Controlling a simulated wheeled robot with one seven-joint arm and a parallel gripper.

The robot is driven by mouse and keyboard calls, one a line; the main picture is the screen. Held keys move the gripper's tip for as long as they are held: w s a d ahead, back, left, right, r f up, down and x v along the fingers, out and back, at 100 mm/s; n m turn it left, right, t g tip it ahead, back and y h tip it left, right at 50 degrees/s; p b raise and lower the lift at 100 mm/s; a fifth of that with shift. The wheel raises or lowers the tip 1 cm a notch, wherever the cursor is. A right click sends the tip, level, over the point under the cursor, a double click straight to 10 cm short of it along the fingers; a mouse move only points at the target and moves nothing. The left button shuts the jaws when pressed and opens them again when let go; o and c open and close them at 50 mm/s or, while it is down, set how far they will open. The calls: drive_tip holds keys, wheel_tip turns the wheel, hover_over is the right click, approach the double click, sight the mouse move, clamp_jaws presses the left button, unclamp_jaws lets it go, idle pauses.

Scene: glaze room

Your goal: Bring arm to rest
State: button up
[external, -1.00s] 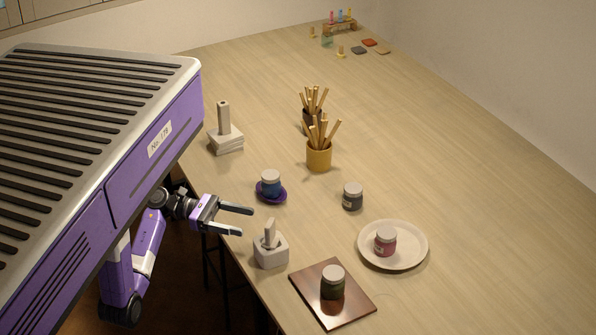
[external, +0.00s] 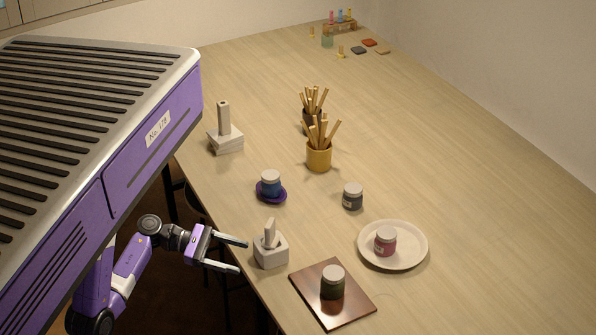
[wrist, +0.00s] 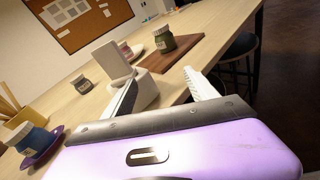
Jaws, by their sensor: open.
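My gripper (external: 240,256) is open with nothing between its two fingers. In the external view it hangs off the table's near left edge, left of a white block holder (external: 270,252) with an upright slab. In the wrist view the holder (wrist: 145,92) shows beyond the fingers, with the left finger overlapping its lower left part. My gripper (wrist: 165,95) appears apart from every object. The arm is bent, with its links beside my body.
On the table (external: 450,150) stand a blue jar (external: 270,182) on a purple saucer (external: 283,197), a dark jar (external: 352,196), a red jar (external: 385,242) on a white plate (external: 415,258), a green jar (external: 332,283) on a brown board (external: 356,304), and stick-filled pots (external: 319,158). A stool (wrist: 240,47) shows right.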

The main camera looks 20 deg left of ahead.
drive_tip(key=s+a+f+m+t+y+p, duration=0.1)
drive_tip(key=s+f+m+y+p, duration=0.15)
drive_tip(key=s, duration=0.55)
drive_tip(key=w+a+f+m+t+y+p, duration=0.1)
drive_tip(key=w+a+f+m+t+y, duration=0.1)
drive_tip(key=a+y, duration=0.25)
drive_tip(key=w+a+f+m+t+y+p, duration=0.1)
drive_tip(key=w+a+f+t+y, duration=0.15)
drive_tip(key=a, duration=0.35)
drive_tip(key=w+a+r+m+t+y+b, duration=0.1)
drive_tip(key=w+a+r+m+t+y, duration=0.1)
drive_tip(key=a+r+m+t+y, duration=0.1)
drive_tip(key=w+a+r+m+t+y+b, duration=0.1)
drive_tip(key=w+a+r+m+t+y, duration=0.1)
drive_tip(key=a+r+m+t, duration=0.3)
drive_tip(key=a+r+m+y, duration=0.1)
drive_tip(key=a+r+m, duration=0.2)
drive_tip(key=shift+w+a+y, duration=0.25)
drive_tip(key=shift+y, duration=0.1)
